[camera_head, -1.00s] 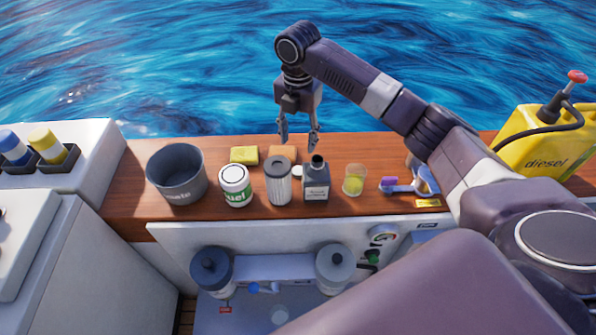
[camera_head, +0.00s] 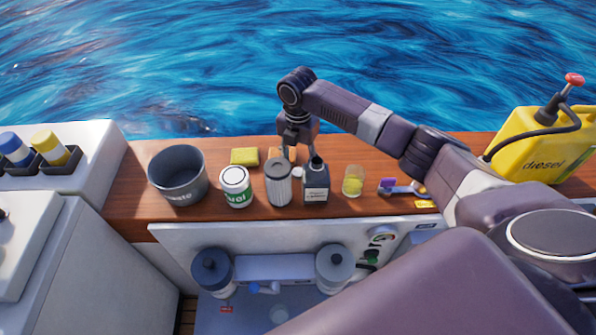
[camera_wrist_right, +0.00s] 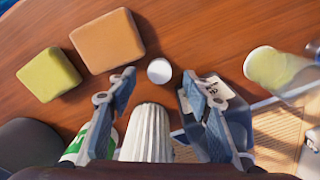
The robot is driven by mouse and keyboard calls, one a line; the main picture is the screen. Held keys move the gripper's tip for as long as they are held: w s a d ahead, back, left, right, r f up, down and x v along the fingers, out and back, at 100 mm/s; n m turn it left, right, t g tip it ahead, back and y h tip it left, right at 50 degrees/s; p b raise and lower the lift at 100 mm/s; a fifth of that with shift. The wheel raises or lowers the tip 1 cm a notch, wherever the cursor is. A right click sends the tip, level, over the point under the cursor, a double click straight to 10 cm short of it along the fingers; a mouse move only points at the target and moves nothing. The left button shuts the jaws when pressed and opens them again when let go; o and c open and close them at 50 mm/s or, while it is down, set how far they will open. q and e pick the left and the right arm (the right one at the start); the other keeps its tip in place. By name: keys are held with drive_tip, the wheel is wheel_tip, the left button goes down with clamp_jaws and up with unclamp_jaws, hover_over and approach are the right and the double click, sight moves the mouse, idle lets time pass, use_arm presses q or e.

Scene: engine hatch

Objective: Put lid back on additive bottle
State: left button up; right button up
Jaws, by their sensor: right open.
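The additive bottle (camera_head: 316,186) is a dark square bottle with a pale label, upright on the wooden counter. A small round white lid (camera_wrist_right: 159,71) lies on the wood behind the bottle and the ribbed filter. My right gripper (camera_head: 299,154) points down over the lid, its fingers spread on either side of it. The gripper is open and empty in the right wrist view (camera_wrist_right: 158,78). I cannot tell its exact height above the wood. My left gripper is not in view.
The ribbed filter (camera_head: 278,184) stands close left of the bottle, with the fuel can (camera_head: 236,187) beyond it. A yellow sponge (camera_head: 244,157) and an orange sponge (camera_wrist_right: 107,40) lie behind. A cup with yellow liquid (camera_head: 352,182) stands right of the bottle.

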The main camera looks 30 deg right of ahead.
sight(298, 174)
drive_tip(key=shift+f, duration=1.3)
drive_tip(key=c, duration=0.8)
